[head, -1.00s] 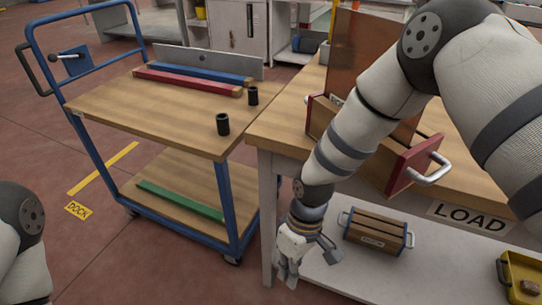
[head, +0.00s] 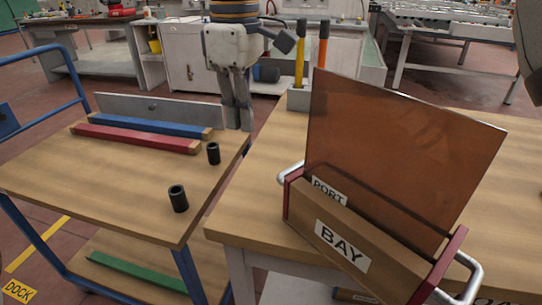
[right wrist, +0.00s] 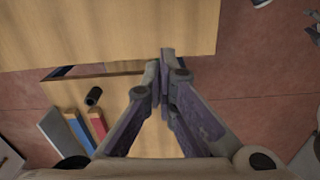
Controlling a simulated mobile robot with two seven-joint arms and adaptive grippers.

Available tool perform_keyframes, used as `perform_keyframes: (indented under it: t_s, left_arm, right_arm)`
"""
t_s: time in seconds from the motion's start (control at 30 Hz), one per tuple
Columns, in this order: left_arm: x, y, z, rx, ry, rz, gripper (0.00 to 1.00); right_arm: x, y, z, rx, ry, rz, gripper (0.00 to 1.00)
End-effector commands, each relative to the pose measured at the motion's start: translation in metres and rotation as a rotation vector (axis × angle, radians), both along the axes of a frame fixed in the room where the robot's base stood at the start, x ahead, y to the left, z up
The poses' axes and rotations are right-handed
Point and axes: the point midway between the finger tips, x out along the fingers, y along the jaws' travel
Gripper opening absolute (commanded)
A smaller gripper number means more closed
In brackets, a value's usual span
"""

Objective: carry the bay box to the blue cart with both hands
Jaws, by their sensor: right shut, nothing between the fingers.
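The bay box (head: 385,262) sits on the table at the right in the head view. It is a wooden box with red ends, a metal handle at each end and labels BAY and PORT. A brown see-through pane (head: 390,150) stands up in it. The blue cart (head: 110,190) with a wooden top stands left of the table. My right gripper (head: 243,125) points down by the cart's far right corner, apart from the box. It is shut and empty; its fingers also show in the right wrist view (right wrist: 160,66).
Hammer-like tools (head: 300,55) stand in a holder behind the pane.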

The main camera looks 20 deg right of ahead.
Motion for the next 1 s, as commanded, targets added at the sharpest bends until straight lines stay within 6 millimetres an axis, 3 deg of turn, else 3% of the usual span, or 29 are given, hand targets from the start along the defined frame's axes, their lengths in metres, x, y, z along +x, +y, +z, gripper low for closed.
perform_keyframes:
  t_s: [0.47,0.53,0.7,1.0]
  left_arm:
    - [0.002,0.000,0.002,0.000,-0.006,0.001,0.50]
    - [0.011,0.000,0.011,0.001,-0.040,0.001,0.50]
    - [0.020,0.000,0.019,0.000,-0.071,0.001,0.50]
    - [0.020,0.000,0.019,0.001,-0.070,0.001,0.50]
  right_arm:
    - [-0.001,0.000,-0.100,-0.001,0.007,0.000,0.00]
    - [-0.011,-0.012,-0.089,0.001,-0.006,-0.003,0.00]
    - [-0.022,-0.028,-0.090,0.001,-0.007,-0.002,0.00]
    - [-0.025,-0.032,-0.096,0.000,0.001,-0.001,0.00]
